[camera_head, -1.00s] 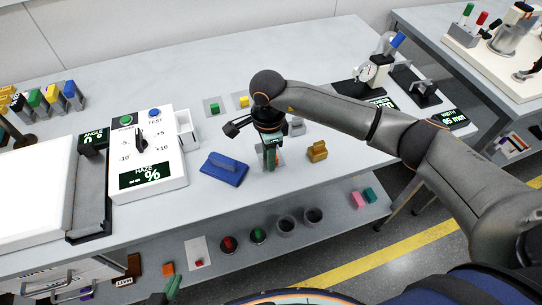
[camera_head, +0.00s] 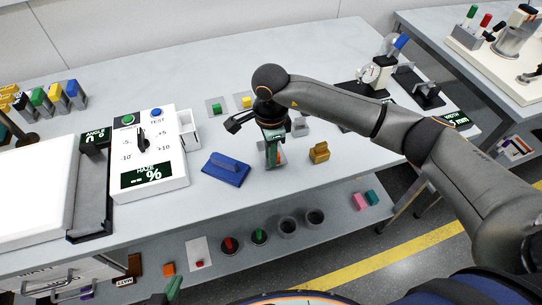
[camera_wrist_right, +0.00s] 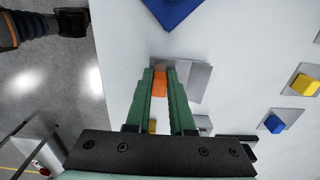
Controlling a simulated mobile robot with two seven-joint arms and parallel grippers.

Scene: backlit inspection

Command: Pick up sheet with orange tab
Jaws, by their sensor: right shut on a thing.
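The grey sheet (camera_wrist_right: 194,80) lies on the white bench top, with its orange tab (camera_wrist_right: 160,82) at one edge in the right wrist view. In the head view the sheet (camera_head: 279,156) is partly hidden behind my right gripper. My right gripper (camera_head: 273,162) points down at the bench, and its green fingers (camera_wrist_right: 160,84) are shut on the orange tab. I cannot tell whether the sheet is lifted off the bench. Only a green fingertip of my left gripper (camera_head: 172,290) shows at the bottom of the head view, so its jaws cannot be read.
Small sheets with green (camera_head: 217,109) and yellow (camera_head: 247,101) tabs lie behind. The haze meter (camera_head: 149,170) stands further left.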

